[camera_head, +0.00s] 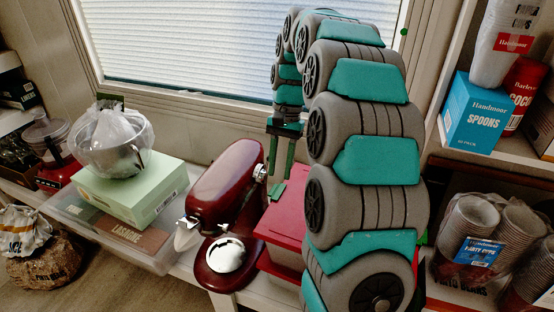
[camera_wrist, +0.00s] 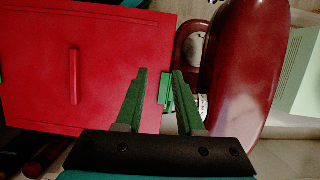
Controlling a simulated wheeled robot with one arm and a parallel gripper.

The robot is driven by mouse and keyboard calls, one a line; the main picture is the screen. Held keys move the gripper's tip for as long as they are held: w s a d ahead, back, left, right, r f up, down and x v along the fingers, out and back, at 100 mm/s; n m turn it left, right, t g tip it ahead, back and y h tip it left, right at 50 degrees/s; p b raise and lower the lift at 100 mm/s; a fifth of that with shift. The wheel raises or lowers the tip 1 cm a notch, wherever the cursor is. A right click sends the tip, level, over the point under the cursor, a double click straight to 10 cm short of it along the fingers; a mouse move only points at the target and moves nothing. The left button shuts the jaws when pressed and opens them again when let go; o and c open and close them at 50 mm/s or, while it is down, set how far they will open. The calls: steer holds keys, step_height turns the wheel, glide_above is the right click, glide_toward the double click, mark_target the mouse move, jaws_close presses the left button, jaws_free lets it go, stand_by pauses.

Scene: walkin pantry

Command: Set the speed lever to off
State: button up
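The dark red stand mixer (camera_head: 228,185) stands on the white surface, with a silver bowl plate (camera_head: 225,254) at its base. A silver knob (camera_head: 260,172) shows on the side of its head facing my arm. In the wrist view the mixer (camera_wrist: 245,60) fills the right side, with a pale metallic part (camera_wrist: 203,104) close to the right finger. I cannot make out the speed lever or its setting. My gripper (camera_head: 279,165) has green fingers, points down and is just right of the mixer head. In the wrist view my gripper (camera_wrist: 160,72) is open, with nothing held.
A red box (camera_head: 288,215) lies right beside the mixer; its lid (camera_wrist: 40,65) fills the wrist view's left. A small green piece (camera_wrist: 166,90) shows between the fingers, unidentified. A green box (camera_head: 130,187) with a bowl stands left. Shelves with cups (camera_head: 475,222) are right.

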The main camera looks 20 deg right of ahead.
steer(key=s, duration=0.3)
steer(key=shift+s+a+r, duration=0.2)
steer(key=shift+s+a, duration=0.15)
steer(key=shift+a, duration=0.05)
steer(key=shift+a, duration=0.1)
